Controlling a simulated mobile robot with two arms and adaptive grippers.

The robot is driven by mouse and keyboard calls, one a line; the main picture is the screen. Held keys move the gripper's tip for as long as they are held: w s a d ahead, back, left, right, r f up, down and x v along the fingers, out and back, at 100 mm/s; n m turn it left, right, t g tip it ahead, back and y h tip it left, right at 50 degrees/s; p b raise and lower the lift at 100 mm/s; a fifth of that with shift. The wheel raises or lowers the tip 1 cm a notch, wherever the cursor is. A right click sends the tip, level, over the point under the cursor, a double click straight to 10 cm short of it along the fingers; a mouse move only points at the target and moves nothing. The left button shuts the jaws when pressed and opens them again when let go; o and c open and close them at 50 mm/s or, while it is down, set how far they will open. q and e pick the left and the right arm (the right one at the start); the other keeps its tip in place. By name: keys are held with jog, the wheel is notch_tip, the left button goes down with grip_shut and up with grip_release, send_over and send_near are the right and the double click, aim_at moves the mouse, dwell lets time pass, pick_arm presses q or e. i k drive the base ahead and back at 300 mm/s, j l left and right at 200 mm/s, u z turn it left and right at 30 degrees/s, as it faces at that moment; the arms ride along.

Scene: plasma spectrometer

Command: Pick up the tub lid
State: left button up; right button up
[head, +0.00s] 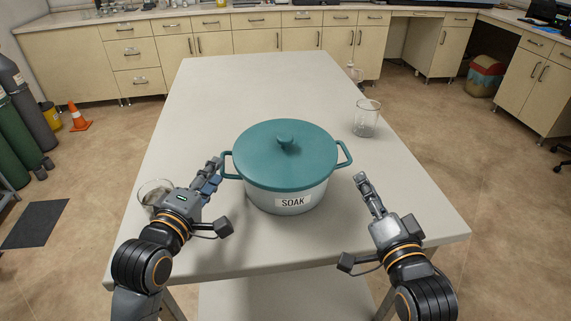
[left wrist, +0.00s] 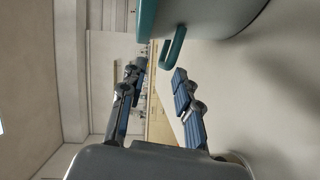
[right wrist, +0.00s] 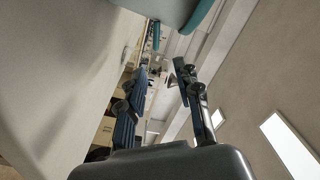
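The teal tub lid (head: 260,160) rests on a white tub (head: 262,199) labelled SOAK, in the middle of the table. It has a round knob (head: 286,141) on top, and a teal loop handle sticks out at each side. My left gripper (head: 213,171) is just left of the tub, near the left loop handle (head: 228,164). In the left wrist view that handle (left wrist: 173,50) is just beyond the parted fingers (left wrist: 159,72). My right gripper (head: 362,181) is right of the tub, below the right loop handle (head: 346,153). Both grippers are open and empty.
A glass beaker (head: 367,120) stands on the table (head: 250,85) behind and right of the tub. Another glass vessel (head: 149,190) is partly hidden by my left arm. Cabinets (head: 283,42) line the far wall.

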aim_at(285, 145)
jog(key=k+l, duration=0.1)
jog(key=k, duration=0.4)
jog(key=k+l, duration=0.1)
jog(key=k, duration=0.4)
